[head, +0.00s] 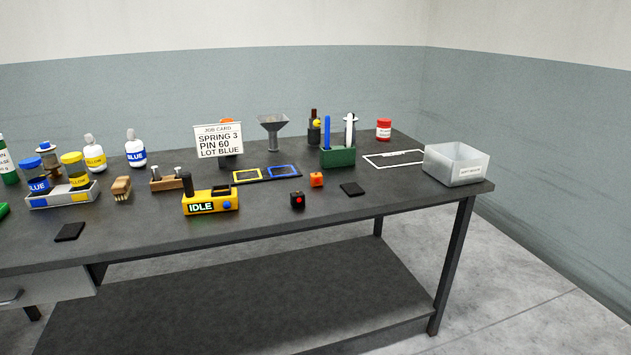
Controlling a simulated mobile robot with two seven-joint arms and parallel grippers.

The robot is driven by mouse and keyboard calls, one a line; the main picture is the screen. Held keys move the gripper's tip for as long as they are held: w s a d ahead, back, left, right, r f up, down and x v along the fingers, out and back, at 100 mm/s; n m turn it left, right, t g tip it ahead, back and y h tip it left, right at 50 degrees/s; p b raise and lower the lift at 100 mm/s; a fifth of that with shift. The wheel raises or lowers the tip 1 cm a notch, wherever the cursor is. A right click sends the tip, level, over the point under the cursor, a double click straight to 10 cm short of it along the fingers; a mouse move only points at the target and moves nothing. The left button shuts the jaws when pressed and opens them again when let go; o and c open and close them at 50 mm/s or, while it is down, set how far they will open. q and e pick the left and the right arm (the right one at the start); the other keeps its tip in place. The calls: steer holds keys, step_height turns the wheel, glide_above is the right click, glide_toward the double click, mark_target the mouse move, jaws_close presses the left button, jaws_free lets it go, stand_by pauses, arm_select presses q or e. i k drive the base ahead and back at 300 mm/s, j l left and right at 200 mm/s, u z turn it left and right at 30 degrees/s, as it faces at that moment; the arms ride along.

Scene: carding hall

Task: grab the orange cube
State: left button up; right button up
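The cube is apart from these things and fully in sight. Neither of my grippers shows in the head view.
A yellow device reading IDLE (210,201) stands to the left, with a job card (219,141) behind. A tray with yellow and blue squares (267,175) lies left of the cube. A pale bin (456,164) stands at the right end. The front strip of table near the cube is clear.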

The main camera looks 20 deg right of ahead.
mark_target(317, 179)
steer(key=u, duration=0.3)
steer(key=l+u, duration=0.3)
steer(key=l, duration=0.15)
steer(key=i+l+u, duration=0.1)
steer(key=l+u, duration=0.35)
steer(key=l, duration=0.55)
steer(key=k+l+u, duration=0.1)
steer(key=l, duration=0.55)
steer(key=l+u, duration=0.1)
steer(key=l, duration=0.55)
steer(key=k, duration=0.05)
